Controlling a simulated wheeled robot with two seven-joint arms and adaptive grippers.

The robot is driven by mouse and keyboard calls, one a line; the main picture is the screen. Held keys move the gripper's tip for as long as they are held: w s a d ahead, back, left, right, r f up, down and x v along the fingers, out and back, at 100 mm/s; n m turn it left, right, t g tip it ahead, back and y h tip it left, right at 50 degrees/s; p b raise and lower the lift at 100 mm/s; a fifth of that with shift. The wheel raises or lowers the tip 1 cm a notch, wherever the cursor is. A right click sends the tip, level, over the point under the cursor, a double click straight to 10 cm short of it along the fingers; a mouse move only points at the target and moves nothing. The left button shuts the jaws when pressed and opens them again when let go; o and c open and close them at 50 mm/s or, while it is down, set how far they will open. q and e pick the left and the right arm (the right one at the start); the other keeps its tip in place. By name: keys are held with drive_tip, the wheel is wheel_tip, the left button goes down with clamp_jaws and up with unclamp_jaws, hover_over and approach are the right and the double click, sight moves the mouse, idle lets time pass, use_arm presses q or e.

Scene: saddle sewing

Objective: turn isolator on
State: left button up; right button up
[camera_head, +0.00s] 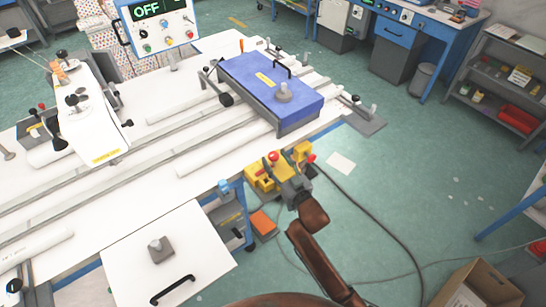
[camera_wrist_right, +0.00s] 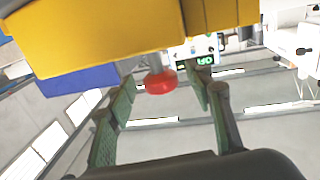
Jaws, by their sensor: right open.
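A yellow box (camera_head: 262,177) sits at the table's front edge in the head view, with a red knob (camera_head: 273,156) on it. My right gripper (camera_head: 284,172) is right beside the box and covers part of it. In the right wrist view the yellow housing (camera_wrist_right: 100,35) fills the top, and the red knob (camera_wrist_right: 160,83) hangs below it. The open fingers of my right gripper (camera_wrist_right: 163,92) stand on either side of the knob, with gaps visible on both sides. A control panel (camera_head: 150,38) at the top left of the head view displays OFF. My left gripper is out of view.
A blue case (camera_head: 262,82) lies on rails across the white table (camera_head: 178,183). A white hinged panel with a black handle (camera_head: 205,265) is in front. A cardboard box (camera_head: 480,287) stands at lower right. Cables cross the floor, and open floor lies to the right.

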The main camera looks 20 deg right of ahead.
drive_tip(key=shift+w+a, duration=0.1)
drive_tip(key=shift+w, duration=0.4)
drive_tip(key=shift+w+a, duration=0.1)
drive_tip(key=shift+w, duration=0.25)
drive_tip(key=shift+c, duration=1)
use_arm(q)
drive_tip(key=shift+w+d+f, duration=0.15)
use_arm(e)
clamp_jaws()
